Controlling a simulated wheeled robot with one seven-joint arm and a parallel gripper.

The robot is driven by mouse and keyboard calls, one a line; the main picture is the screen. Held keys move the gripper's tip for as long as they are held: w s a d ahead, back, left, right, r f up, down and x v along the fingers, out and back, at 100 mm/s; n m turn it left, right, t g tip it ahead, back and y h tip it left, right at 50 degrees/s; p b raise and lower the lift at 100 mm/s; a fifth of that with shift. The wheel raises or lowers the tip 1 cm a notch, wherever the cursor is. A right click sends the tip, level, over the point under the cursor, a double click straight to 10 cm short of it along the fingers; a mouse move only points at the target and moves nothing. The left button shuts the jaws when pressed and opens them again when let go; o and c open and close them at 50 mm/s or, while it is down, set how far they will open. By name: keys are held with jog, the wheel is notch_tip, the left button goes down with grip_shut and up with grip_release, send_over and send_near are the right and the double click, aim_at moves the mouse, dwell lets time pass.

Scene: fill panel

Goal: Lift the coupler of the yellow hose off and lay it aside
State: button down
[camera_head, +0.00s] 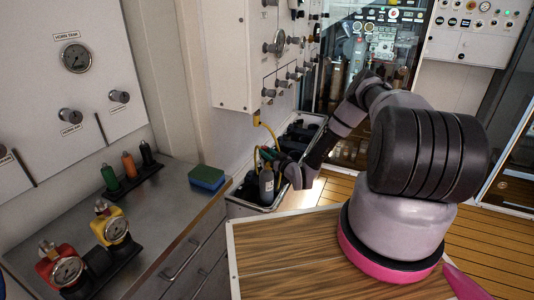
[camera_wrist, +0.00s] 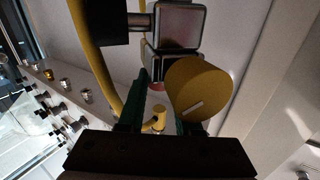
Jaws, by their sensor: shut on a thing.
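The yellow hose (camera_head: 268,130) hangs from the underside of the white wall panel and curves down to my gripper (camera_head: 271,154). In the wrist view the hose (camera_wrist: 92,50) runs down the left side and bends in near the fingers. My gripper (camera_wrist: 160,100) is shut on the coupler, whose large round yellow body (camera_wrist: 200,88) shows at the right finger. A dark fitting with a square metal face (camera_wrist: 180,24) is just beyond the fingertips. The coupler's lower end, and whether it touches the fitting, I cannot tell.
A grey bottle (camera_head: 266,187) stands in a crate (camera_head: 238,200) just below my gripper, with dark items behind. Bare counter lies around the sponge.

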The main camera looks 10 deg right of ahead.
dwell(0.8)
jog(key=shift+r, duration=2.55)
